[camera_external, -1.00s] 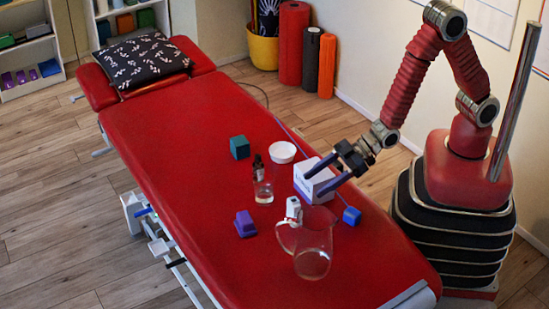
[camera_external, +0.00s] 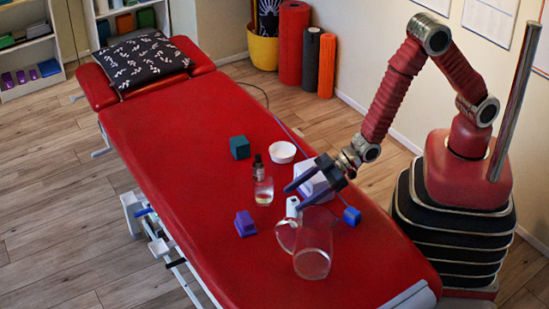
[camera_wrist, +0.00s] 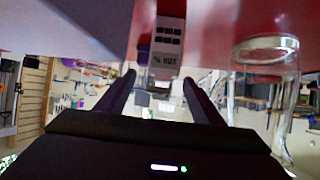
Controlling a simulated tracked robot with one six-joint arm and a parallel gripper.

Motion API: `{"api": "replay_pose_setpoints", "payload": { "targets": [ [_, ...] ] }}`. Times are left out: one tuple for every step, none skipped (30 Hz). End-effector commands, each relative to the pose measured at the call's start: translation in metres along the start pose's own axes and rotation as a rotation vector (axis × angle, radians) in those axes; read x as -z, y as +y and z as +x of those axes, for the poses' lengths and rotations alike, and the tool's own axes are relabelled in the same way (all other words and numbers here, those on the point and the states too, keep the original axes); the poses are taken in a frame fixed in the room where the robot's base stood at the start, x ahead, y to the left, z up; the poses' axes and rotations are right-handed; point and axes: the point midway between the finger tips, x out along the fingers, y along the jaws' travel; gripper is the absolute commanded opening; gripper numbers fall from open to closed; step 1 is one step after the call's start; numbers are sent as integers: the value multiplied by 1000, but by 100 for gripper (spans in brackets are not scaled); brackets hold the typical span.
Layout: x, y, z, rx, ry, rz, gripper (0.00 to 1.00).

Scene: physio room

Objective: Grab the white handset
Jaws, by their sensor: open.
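The white handset (camera_external: 292,205) is on the red treatment table (camera_external: 190,190), left of the glass jug and in front of the white box. In the wrist view the handset (camera_wrist: 168,28), with dark buttons and a small display, shows at top centre. My gripper (camera_external: 293,198) is open and empty. Its fingers point left, close to the handset, and one fingertip partly covers it in the external view. In the wrist view the handset lies beyond and between the fingertips (camera_wrist: 159,79). I cannot tell whether a finger touches it.
The clear glass jug (camera_external: 313,252) stands just right of the handset. The white box (camera_external: 312,180) is behind it, partly hidden by my gripper. A blue cube (camera_external: 352,216), purple block (camera_external: 245,224), drinking glass (camera_external: 264,192), dropper bottle (camera_external: 258,168), white bowl (camera_external: 282,152) and green cube (camera_external: 240,147) stand around.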

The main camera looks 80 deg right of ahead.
Motion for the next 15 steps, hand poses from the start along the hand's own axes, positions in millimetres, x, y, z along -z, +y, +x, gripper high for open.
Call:
{"api": "replay_pose_setpoints", "payload": {
  "targets": [
    [0,0,5,0,0,0,61],
    [0,0,7,0,0,0,61],
    [0,0,9,0,-1,0,61],
    [-1,0,10,0,-1,0,61],
    [-1,0,11,0,-1,0,61],
    [0,0,11,0,0,0,61],
    [0,0,12,0,0,0,61],
    [0,0,11,0,0,0,61],
    [0,0,11,0,0,0,61],
    [0,0,11,0,0,0,61],
    [0,0,11,0,0,0,61],
    [0,0,11,0,0,0,61],
    [0,0,11,0,0,0,61],
    [0,0,11,0,0,0,61],
    [0,0,12,0,0,0,61]
  ]
}}
